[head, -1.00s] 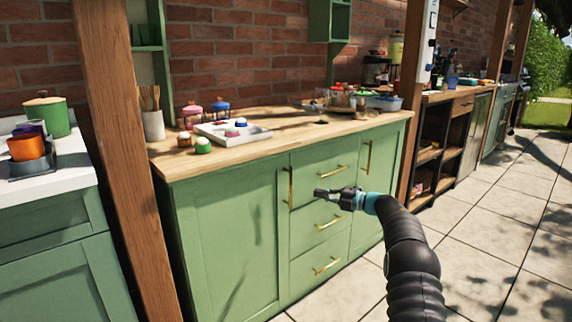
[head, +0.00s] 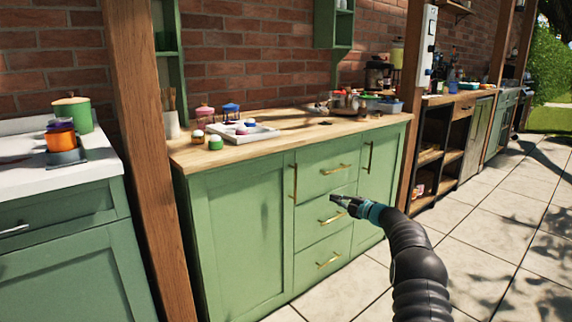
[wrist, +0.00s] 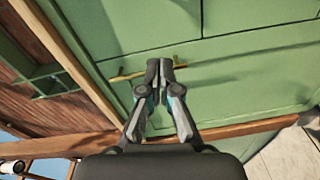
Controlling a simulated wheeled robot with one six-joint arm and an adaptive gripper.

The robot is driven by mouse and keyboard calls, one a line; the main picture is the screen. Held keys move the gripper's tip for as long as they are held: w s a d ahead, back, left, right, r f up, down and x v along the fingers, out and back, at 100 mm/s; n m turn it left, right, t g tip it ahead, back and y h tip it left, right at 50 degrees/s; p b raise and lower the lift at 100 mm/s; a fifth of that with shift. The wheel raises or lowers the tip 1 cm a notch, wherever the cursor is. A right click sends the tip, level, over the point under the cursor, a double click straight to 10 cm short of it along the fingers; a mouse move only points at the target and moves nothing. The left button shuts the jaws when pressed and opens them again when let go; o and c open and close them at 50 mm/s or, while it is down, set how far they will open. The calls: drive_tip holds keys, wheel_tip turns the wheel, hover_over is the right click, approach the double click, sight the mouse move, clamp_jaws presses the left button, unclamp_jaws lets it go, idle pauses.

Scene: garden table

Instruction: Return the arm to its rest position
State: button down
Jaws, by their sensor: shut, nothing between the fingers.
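My gripper (head: 338,201) is shut and empty in the head view, in front of the green cabinet's drawers. My black arm reaches up to it from the lower right. In the wrist view my gripper (wrist: 160,68) has its two fingertips together, with the green cabinet front (wrist: 225,80) behind them. A brass handle (wrist: 125,75) shows beside the fingertips there; I cannot tell how close it is.
The green cabinet (head: 235,240) has a wooden top (head: 290,144) bearing a white tray (head: 262,136), jars and bowls. A wooden post (head: 150,170) stands at its left, before a white counter (head: 100,165). The paved floor (head: 500,230) at the right is clear.

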drive_tip(key=s+d+f+m+t+h, duration=0.1)
drive_tip(key=d+f+m+h, duration=0.5)
drive_tip(key=d+m+h, duration=0.55)
drive_tip(key=s+d+r+m+g+h, duration=0.1)
drive_tip(key=s+d+m+g+h, duration=0.2)
drive_tip(key=s+m, duration=0.8)
drive_tip(key=s+a+r+g, duration=0.1)
drive_tip(key=s+a+r, duration=0.3)
drive_tip(key=s, duration=1.4)
drive_tip(key=s+a+r+m+g+y, duration=0.1)
drive_tip(key=s+a, duration=0.6)
drive_tip(key=s, duration=1.1)
drive_tip(key=s+a+r+m+g+y, duration=0.1)
drive_tip(key=s+a+r+g, duration=0.2)
drive_tip(key=s, duration=1.5)
drive_tip(key=shift+s+a+r, duration=0.35)
drive_tip(key=shift+a+r, duration=1.35)
drive_tip(key=shift+r, duration=0.15)
